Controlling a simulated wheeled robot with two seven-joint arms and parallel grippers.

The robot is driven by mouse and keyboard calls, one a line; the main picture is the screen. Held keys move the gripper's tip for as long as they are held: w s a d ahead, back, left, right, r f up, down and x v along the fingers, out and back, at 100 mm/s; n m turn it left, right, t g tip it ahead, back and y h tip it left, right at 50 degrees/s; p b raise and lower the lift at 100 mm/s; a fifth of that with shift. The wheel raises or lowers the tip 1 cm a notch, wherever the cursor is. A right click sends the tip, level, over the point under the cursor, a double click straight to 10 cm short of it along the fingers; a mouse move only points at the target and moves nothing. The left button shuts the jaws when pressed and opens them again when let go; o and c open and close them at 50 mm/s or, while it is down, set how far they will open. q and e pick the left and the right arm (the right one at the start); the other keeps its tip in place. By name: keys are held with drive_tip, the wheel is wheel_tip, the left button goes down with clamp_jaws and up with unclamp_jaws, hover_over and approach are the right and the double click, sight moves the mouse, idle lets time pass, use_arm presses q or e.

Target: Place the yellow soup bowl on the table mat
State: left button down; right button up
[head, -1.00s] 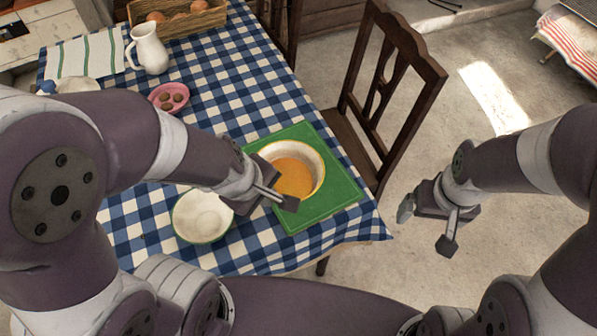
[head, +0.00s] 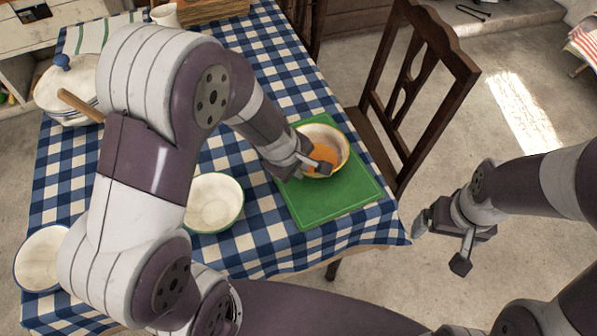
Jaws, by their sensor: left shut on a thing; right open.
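The yellow soup bowl (head: 337,137), pale with orange soup in it, is over the far part of the green table mat (head: 335,200). I cannot tell whether its base touches the mat. My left gripper (head: 313,168) is shut on the bowl's near left rim; the gripper hides part of that side. The near part of the mat is bare. My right gripper (head: 440,243) is open and empty, to the right of the table corner, over the floor.
A white bowl with a green rim (head: 214,203) stands left of the mat. Another white bowl (head: 42,258) is at the near left edge. A lidded tureen (head: 68,88) stands at the far left. A wooden chair (head: 410,100) stands close to the table's right side.

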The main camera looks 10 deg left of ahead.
use_arm(q)
drive_tip(key=shift+f, duration=0.2)
drive_tip(key=c, duration=1.2)
unclamp_jaws()
drive_tip(key=shift+r, duration=0.25)
drive_tip(key=s+a+r+m+p, duration=0.2)
drive_tip(key=s+r+m+p, duration=0.1)
drive_tip(key=r+m, duration=0.1)
drive_tip(key=s+a+r+m+g+y+p, duration=0.1)
drive_tip(key=s+a+r+m+p, duration=0.1)
drive_tip(key=s+r+m+p, duration=0.2)
drive_tip(key=s+a+r+m+g+y+p, duration=0.1)
drive_tip(key=s+a+r+m+p, duration=0.1)
drive_tip(key=r, duration=0.5)
drive_tip(key=shift+s+a+r+m+p, duration=0.1)
drive_tip(key=shift+s+a+m+p, duration=0.05)
drive_tip(key=shift+s+m+p, duration=0.45)
drive_tip(key=shift+s+a+r+m+p, duration=0.1)
drive_tip(key=shift+s+m+p, duration=0.25)
drive_tip(key=shift+m, duration=0.35)
